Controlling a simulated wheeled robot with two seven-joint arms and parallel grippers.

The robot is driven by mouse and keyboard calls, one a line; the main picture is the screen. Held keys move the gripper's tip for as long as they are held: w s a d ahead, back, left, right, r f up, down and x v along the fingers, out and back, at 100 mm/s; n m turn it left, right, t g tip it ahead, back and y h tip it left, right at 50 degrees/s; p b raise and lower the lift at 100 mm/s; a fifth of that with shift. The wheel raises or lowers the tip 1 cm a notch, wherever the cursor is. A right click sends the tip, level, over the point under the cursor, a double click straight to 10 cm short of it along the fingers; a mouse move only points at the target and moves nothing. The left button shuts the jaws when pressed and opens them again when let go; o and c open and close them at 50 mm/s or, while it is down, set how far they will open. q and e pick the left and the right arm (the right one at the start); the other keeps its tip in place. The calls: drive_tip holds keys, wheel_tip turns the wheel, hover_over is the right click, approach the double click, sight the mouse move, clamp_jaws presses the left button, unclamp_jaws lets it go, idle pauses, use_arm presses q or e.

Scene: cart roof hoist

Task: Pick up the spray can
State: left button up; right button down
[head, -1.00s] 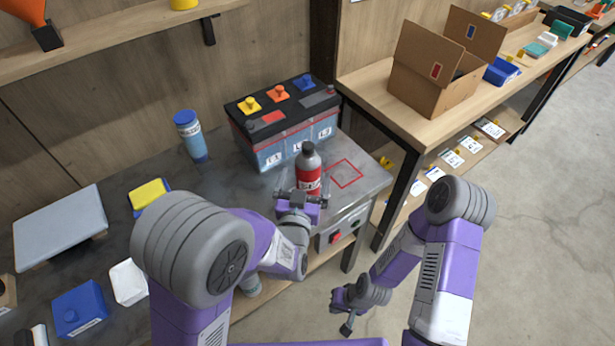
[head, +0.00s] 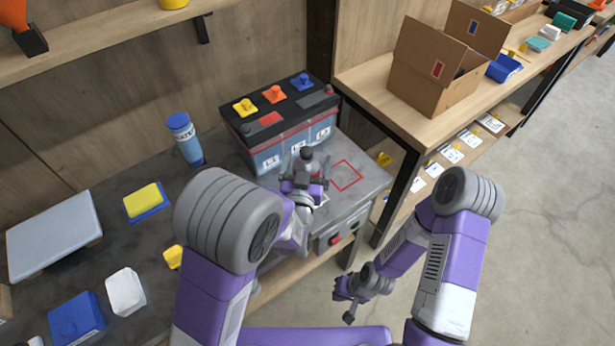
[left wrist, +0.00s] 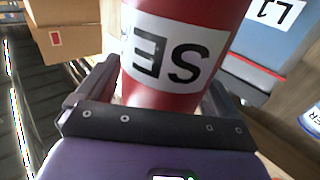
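The spray can (head: 307,154) stands upright on the grey workbench in front of the big battery. Its dark cap and a little red body show in the head view; my left gripper hides the rest. My left gripper (head: 305,182) is open, with its fingers reaching along the two sides of the can. In the left wrist view the red can (left wrist: 178,52) with its white label fills the space between the fingers (left wrist: 160,90); firm contact is not clear. My right gripper (head: 350,294) is open and empty, low over the floor in front of the bench.
The battery (head: 285,150) with coloured caps stands just behind the can. A red square outline (head: 346,176) lies to its right. A blue bottle (head: 186,140), a yellow sponge (head: 143,198) and a grey plate (head: 54,235) are to the left. A cardboard box (head: 430,88) is on the right table.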

use_arm(q)
drive_tip(key=c, duration=1.2)
